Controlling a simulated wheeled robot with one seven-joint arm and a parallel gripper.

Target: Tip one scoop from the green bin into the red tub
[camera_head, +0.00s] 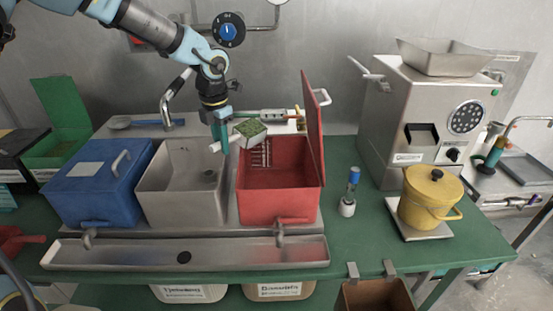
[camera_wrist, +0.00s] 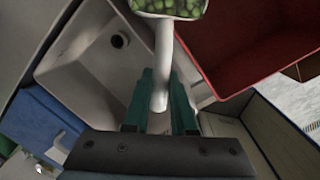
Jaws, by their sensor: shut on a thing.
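My gripper (camera_head: 220,140) is shut on the white handle of a scoop (camera_wrist: 163,60). The scoop's bowl (camera_head: 250,132) is heaped with green beans and hangs over the back left part of the red tub (camera_head: 280,207). The tub's lid stands open on its right side. In the wrist view, the bowl with its beans (camera_wrist: 178,8) is cut off by the top edge, and the red tub (camera_wrist: 235,60) lies to its right. The green bin (camera_head: 58,152) stands at the far left with its lid up and green contents showing.
A steel basin (camera_head: 180,198) lies left of the red tub, then a closed blue bin (camera_head: 90,190). A steel faucet (camera_head: 170,95) rises behind the basin. Right of the tub stand a blue-capped bottle (camera_head: 350,190), a yellow pot (camera_head: 428,195) and a steel machine (camera_head: 395,125).

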